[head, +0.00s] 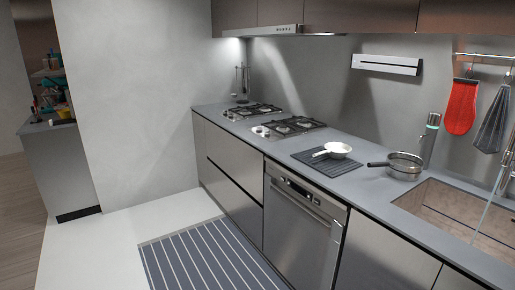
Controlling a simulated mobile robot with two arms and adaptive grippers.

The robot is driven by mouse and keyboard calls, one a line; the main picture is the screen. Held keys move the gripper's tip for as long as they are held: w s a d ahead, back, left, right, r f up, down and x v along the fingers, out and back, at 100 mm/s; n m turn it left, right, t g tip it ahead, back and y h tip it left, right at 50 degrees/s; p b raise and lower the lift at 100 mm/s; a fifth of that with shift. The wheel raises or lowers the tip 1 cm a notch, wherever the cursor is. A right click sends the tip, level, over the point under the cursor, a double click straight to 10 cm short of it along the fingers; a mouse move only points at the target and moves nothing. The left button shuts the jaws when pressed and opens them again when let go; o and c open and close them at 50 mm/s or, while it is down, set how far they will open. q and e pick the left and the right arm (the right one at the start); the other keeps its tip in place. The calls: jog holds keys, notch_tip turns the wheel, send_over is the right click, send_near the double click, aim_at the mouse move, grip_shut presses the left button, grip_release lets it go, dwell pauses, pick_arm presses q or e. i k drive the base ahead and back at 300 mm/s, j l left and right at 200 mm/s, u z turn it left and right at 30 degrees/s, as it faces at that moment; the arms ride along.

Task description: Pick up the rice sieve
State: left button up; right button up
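A grey, round, bowl-shaped vessel with a dark handle (405,165) stands on the counter just left of the sink. It looks like the rice sieve, but its mesh is too small to make out. Its handle points left. A smaller white bowl-like pan with a handle (338,150) sits on a dark ribbed mat (332,168) to its left. Neither of my grippers is in view.
The counter (377,197) runs along the wall with two gas hobs (288,127) and a sink (470,210). A faucet-like cylinder (429,140) stands behind the sieve. An oven (300,225) is below. A striped runner (210,255) lies on the clear floor.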

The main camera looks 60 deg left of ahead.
aim_at(336, 150)
jog(key=u, duration=1.55)
